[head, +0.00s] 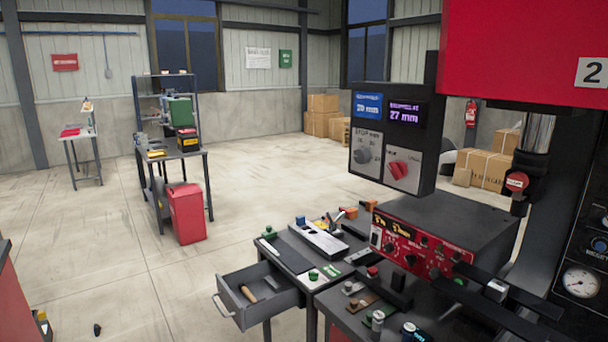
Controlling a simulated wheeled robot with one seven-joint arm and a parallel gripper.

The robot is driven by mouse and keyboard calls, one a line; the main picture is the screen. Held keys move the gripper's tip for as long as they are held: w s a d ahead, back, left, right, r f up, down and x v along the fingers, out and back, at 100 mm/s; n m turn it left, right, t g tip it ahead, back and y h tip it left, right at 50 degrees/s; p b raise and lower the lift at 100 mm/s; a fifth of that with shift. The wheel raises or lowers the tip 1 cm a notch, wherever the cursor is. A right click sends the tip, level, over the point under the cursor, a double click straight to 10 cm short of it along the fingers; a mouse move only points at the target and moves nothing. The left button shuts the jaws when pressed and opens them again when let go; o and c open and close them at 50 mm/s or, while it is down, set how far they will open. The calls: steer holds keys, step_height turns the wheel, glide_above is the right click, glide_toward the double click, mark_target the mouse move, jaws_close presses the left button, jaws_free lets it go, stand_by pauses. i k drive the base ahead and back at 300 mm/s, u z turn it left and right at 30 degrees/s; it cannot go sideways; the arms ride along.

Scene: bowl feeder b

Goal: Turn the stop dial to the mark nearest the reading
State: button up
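The stop dial (363,156) is a grey knob on a light plate lettered "STOP mm". The plate is on a dark control box (423,178) hanging at right of centre. A few marks ring the knob, too small to read surely, and I cannot tell which one it points at. Above it, a blue display (368,106) shows a value in mm that looks like 20 or 70. A purple display (404,114) beside it reads 27 mm. A red knob (398,170) sits right of the stop dial. I cannot make out my gripper in this view.
A red machine head (520,45) marked 2 overhangs at upper right. Below the box are a red-fronted instrument unit (425,240) and a bench with small parts. An open drawer (258,296) juts out at lower centre. The floor (260,160) behind is mostly clear.

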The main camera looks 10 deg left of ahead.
mark_target(363, 155)
steer(key=u, duration=0.25)
steer(key=k, duration=0.75)
steer(key=u, duration=1.55)
steer(key=i, duration=2.05)
steer(key=z, duration=0.45)
